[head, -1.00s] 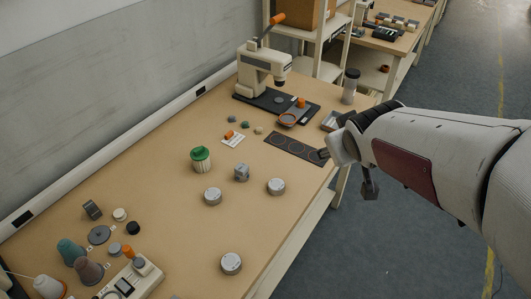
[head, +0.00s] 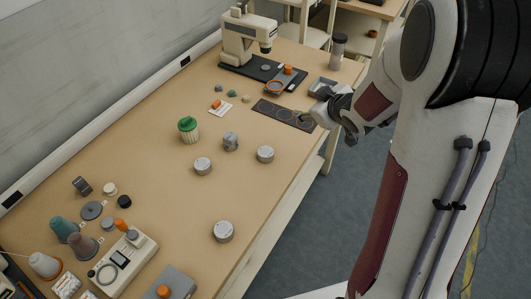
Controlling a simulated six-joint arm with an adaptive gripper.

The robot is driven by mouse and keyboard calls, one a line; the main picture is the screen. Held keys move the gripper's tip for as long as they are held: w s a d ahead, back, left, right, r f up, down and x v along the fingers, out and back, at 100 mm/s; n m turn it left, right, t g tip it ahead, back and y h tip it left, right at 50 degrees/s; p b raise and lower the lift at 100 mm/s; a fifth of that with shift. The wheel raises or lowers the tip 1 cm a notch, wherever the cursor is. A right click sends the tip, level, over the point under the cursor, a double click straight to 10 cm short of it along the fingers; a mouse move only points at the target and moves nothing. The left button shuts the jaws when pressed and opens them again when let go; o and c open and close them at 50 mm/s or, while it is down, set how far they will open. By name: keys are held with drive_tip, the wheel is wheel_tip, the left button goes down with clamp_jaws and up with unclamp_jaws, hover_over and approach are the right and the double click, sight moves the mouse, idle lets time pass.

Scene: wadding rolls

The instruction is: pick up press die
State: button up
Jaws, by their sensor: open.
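No part is clearly marked as the press die. A small grey faceted metal piece (head: 231,141) stands mid-table and may be it, but I cannot tell. My gripper (head: 326,119) is open at the table's right edge, beside a dark strip with ring outlines (head: 278,112). Its fingers are small and partly hidden by my wrist. I see nothing held between them.
A grey tray (head: 322,87) and a dark-capped clear jar (head: 338,51) lie beyond my gripper. Cones (head: 63,228) and a beige device (head: 122,262) crowd the near left. Bare tabletop (head: 165,210) lies between.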

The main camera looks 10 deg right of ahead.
sight(273, 155)
drive_tip(key=a+f+y, duration=0.1)
drive_tip(key=f, duration=0.2)
drive_tip(key=a+f+n+y, duration=0.1)
drive_tip(key=f+y, duration=0.1)
drive_tip(key=f, duration=0.2)
drive_tip(key=w+a+f+n+y, duration=0.1)
drive_tip(key=f, duration=0.2)
drive_tip(key=shift+a+f+y, duration=0.1)
drive_tip(key=shift+f+y, duration=0.05)
drive_tip(key=shift+y, duration=0.25)
drive_tip(key=s+a+f+y, duration=0.1)
drive_tip(key=f, duration=0.1)
drive_tip(key=s+a+f+y, duration=0.1)
drive_tip(key=s+f+y, duration=0.1)
drive_tip(key=s+a+f+y, duration=0.2)
drive_tip(key=shift+n+t, duration=0.3)
drive_tip(key=shift+t, duration=0.1)
drive_tip(key=shift+s+a+f+y, duration=0.2)
drive_tip(key=shift+s+a+y, duration=0.05)
drive_tip(key=shift+s+y, duration=0.3)
drive_tip(key=shift+x, duration=1.3)
drive_tip(key=shift+x, duration=2.55)
drive_tip(key=shift+w+d, duration=0.15)
